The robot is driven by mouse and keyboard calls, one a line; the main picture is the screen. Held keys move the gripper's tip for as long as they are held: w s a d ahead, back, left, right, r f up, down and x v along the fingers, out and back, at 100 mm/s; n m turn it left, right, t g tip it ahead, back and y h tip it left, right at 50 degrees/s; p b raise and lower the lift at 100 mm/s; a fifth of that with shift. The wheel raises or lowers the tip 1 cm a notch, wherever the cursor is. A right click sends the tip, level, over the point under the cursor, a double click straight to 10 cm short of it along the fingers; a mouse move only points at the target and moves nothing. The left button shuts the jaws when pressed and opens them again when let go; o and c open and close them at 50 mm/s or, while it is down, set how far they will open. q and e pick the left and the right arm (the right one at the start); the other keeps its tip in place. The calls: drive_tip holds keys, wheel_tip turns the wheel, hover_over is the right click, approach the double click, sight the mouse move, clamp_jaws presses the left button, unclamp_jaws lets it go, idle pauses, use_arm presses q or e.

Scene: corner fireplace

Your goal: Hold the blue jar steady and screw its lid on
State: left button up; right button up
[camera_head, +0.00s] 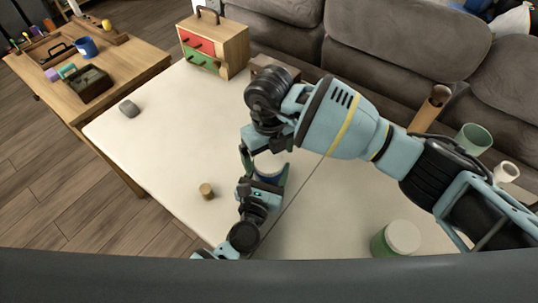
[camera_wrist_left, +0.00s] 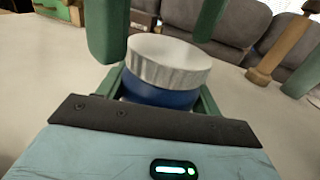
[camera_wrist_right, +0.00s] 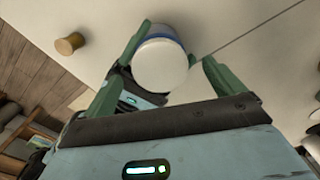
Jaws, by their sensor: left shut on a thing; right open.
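The blue jar (camera_wrist_left: 158,93) stands upright on the pale table, between the fingers of my left gripper (camera_head: 264,182), which is shut on its body. The white ridged lid (camera_wrist_left: 168,62) rests on top of the jar; its round top also shows in the right wrist view (camera_wrist_right: 160,66). I cannot tell how far it is threaded. My right gripper (camera_wrist_right: 174,60) is open above the jar, its green fingers on either side of the lid with gaps visible. In the head view my right arm and gripper hide much of the lid and jar.
A small wooden cylinder (camera_head: 206,191) stands left of the jar. A green jar with a white lid (camera_head: 396,239) stands front right. A grey mouse-like object (camera_head: 129,108) and a drawer box (camera_head: 214,47) are farther back. The table's left part is mostly clear.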

sight(265, 181)
wheel_tip(265, 181, up, 11)
drive_tip(key=shift+f, duration=0.2)
use_arm(q)
drive_tip(key=o, duration=2)
drive_tip(key=shift+c, duration=0.2)
drive_tip(key=shift+s, duration=0.15)
drive_tip(key=v, duration=0.6)
drive_tip(key=shift+s+a+f+b, duration=0.1)
drive_tip(key=shift+s+b, duration=0.15)
drive_tip(key=shift+b, duration=0.1)
drive_tip(key=shift+s+a, duration=0.15)
drive_tip(key=shift+s, duration=0.35)
use_arm(e)
drive_tip(key=shift+s+f, duration=0.1)
drive_tip(key=shift+f, duration=0.95)
use_arm(q)
drive_tip(key=shift+s, duration=0.1)
